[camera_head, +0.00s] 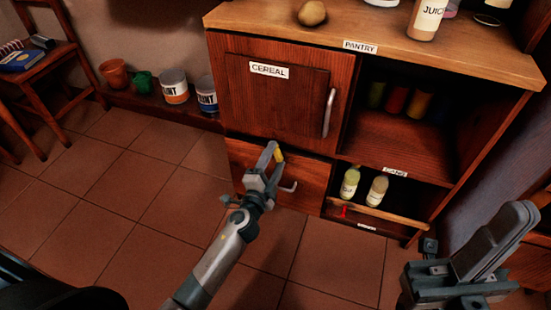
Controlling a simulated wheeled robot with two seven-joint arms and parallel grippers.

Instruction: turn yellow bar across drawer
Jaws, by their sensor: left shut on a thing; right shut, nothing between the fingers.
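A small part of the yellow bar (279,154) shows at the tips of my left gripper (274,158). My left gripper is shut on it, in front of the drawer (313,174) below the cereal cupboard. The gripper and arm cover the rest of the bar and part of the drawer front, so I cannot tell how the bar lies across the drawer. The drawer looks closed. My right gripper (520,212) is shut and empty at the lower right, away from the cabinet.
The cereal cupboard door (268,95) above is closed, with a metal handle (329,112). Two bottles (350,182) stand in the low open shelf to the right, behind a wooden rail (380,211). Paint cans (174,86) line the wall. The tiled floor at left is clear.

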